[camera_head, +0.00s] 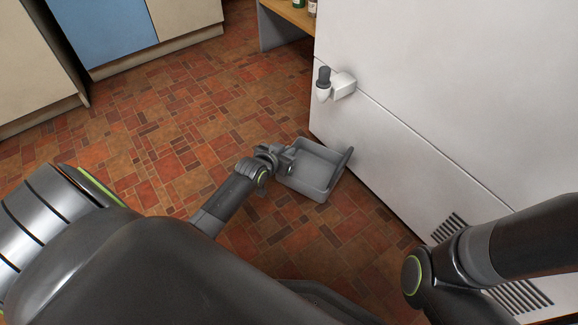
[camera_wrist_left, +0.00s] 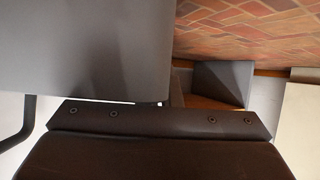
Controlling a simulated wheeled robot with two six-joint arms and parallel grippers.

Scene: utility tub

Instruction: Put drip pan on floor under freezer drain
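The grey drip pan (camera_head: 318,168) is a shallow open tray beside the lower left corner of the white freezer (camera_head: 430,90). My left gripper (camera_head: 287,161) is at the pan's left edge and appears shut on it; the fingertips are hard to see. In the left wrist view a large grey surface, apparently the pan (camera_wrist_left: 90,50), fills the upper left close to the camera. I cannot tell whether the pan touches the floor. The freezer drain (camera_head: 323,88), a white fitting with a grey cap, sticks out above and behind the pan. My right gripper is out of view.
The red-brown tiled floor (camera_head: 150,120) is clear left of the pan. Cabinets (camera_head: 105,30) line the back left. A wooden shelf with bottles (camera_head: 298,4) stands at the back by the freezer. My right arm is close to the freezer's vents (camera_head: 520,297).

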